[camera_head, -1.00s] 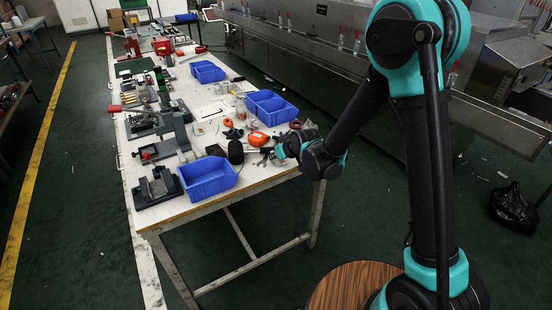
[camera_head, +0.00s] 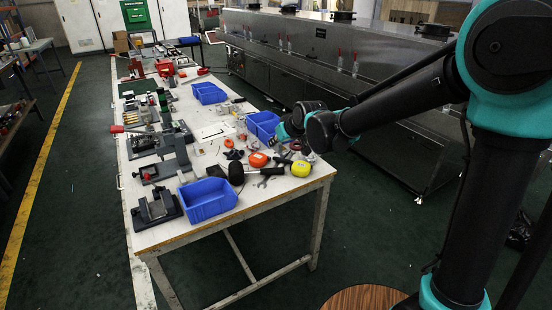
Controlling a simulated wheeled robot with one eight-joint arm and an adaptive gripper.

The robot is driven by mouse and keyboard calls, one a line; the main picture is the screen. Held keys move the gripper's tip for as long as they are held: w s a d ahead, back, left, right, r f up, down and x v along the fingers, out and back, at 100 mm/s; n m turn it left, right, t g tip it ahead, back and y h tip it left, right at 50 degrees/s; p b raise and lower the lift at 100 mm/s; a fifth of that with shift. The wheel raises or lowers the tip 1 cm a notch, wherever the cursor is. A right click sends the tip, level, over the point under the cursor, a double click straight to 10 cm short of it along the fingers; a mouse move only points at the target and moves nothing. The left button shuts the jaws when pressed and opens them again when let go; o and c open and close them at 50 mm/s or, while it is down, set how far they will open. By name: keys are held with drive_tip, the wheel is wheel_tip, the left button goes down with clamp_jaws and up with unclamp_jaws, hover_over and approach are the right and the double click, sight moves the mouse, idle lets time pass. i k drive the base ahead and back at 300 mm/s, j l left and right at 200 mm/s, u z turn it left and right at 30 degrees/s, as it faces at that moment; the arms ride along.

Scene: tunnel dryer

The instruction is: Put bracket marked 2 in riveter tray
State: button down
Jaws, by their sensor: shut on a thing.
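My gripper (camera_head: 273,147) is at the end of my arm, above the right side of the long worktable (camera_head: 290,186). It is small and mostly behind my wrist. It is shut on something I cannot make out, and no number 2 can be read. Blue trays stand on the table: a near one (camera_head: 208,208), a middle one (camera_head: 262,124) partly behind my wrist, and a far one (camera_head: 208,93). I cannot tell which is the riveter tray. My gripper is just in front of the middle tray in the picture.
An orange tape (camera_head: 258,160), a yellow round item (camera_head: 301,168) and a black mallet (camera_head: 237,173) lie near my gripper. Grey bench tools (camera_head: 156,208) line the left side. The steel tunnel dryer (camera_head: 310,55) runs behind the table. The floor in front is clear.

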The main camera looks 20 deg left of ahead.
sight(150, 171)
drive_tip(key=k+j, duration=0.15)
drive_tip(key=j, duration=0.25)
drive_tip(key=k+j, duration=0.1)
drive_tip(key=j, duration=0.3)
drive_tip(key=k+j, duration=0.15)
drive_tip(key=j, duration=0.25)
drive_tip(key=k+j, duration=0.1)
drive_tip(key=j, duration=0.25)
drive_tip(key=k+j, duration=0.15)
drive_tip(key=j, duration=0.25)
drive_tip(key=k+j, duration=0.1)
drive_tip(key=j, duration=0.3)
